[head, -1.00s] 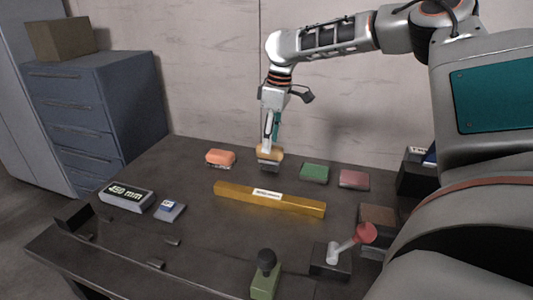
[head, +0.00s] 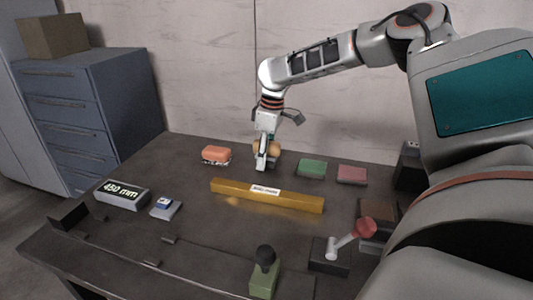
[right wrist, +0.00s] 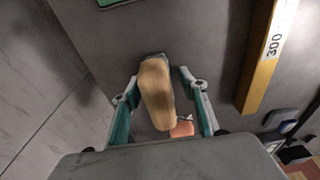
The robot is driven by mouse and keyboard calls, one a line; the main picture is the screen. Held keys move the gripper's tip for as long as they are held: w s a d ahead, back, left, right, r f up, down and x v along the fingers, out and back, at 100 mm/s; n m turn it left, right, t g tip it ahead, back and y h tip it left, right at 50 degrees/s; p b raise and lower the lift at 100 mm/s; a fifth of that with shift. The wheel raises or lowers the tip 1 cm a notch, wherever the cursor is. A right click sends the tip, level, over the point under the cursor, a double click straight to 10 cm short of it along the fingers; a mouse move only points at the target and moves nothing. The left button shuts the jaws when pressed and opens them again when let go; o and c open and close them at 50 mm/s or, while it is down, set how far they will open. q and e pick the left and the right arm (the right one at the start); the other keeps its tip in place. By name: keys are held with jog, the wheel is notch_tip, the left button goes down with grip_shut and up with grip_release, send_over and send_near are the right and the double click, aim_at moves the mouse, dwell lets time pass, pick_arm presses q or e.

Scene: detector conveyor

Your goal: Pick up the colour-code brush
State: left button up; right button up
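A brush with a tan wooden body (head: 273,148) stands near the back edge of the dark table, partly hidden by my right gripper in the head view. In the right wrist view the wooden body (right wrist: 157,95) lies between the two fingers, with a grey part at its far end. My right gripper (head: 262,162) reaches down from above at the brush. My left gripper is not in view.
An orange block-shaped item (head: 216,154) lies left of the brush; green (head: 312,168) and red (head: 352,174) blocks lie right. A long yellow bar (head: 266,195) lies in front. A red-knobbed lever (head: 350,239) stands front right. A wall rises behind.

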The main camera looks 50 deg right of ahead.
grip_shut()
